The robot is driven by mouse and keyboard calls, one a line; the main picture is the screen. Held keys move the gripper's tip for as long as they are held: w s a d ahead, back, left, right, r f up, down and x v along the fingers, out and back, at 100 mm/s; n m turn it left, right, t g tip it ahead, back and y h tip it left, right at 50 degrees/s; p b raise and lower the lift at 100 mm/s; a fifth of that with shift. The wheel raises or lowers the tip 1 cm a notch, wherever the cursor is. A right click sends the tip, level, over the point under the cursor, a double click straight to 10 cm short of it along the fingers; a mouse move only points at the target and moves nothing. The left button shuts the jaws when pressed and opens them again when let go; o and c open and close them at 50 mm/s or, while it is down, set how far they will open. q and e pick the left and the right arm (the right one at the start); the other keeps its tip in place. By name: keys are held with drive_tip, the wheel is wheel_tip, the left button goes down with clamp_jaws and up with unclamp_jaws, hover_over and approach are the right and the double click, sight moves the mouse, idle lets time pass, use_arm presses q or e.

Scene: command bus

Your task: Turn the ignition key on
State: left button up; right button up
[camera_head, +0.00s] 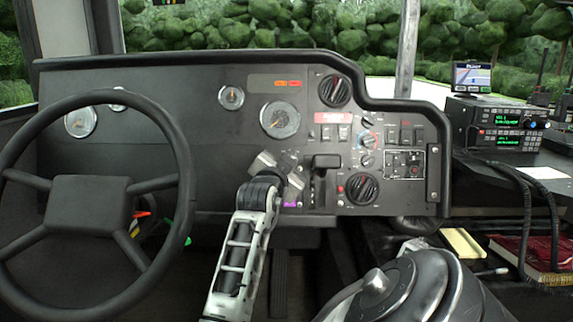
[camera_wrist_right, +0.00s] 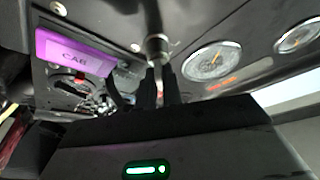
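My right gripper (camera_head: 280,168) is close to the dashboard (camera_head: 175,160), between the round gauges and the lever slot, and its own body hides much of that spot. In the right wrist view its two dark fingers (camera_wrist_right: 160,78) are close together with a narrow gap. Their tips are at the lower end of a round metal fitting (camera_wrist_right: 157,45), which looks like the ignition lock. No key can be made out clearly; the fingers may hide it. I cannot tell whether they grip anything. A purple CAB label (camera_wrist_right: 75,56) is beside the fitting. My left gripper is out of view.
The steering wheel (camera_head: 183,205) stands at the left. A black lever (camera_head: 326,161) and knobs, such as the lower black knob (camera_head: 362,188), sit close right of the gripper. Radios (camera_head: 497,124) stand at the far right. A gauge (camera_wrist_right: 208,60) is near the fingers.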

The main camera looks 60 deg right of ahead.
drive_tip(key=o, duration=0.4)
use_arm(q)
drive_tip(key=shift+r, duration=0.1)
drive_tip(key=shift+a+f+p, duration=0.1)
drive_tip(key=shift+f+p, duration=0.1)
drive_tip(key=shift+p, duration=0.2)
use_arm(e)
drive_tip(key=a, duration=0.3)
drive_tip(key=s+a, duration=0.1)
drive_tip(key=a, duration=0.3)
drive_tip(key=shift+s+a, duration=0.15)
drive_tip(key=shift+s, duration=0.05)
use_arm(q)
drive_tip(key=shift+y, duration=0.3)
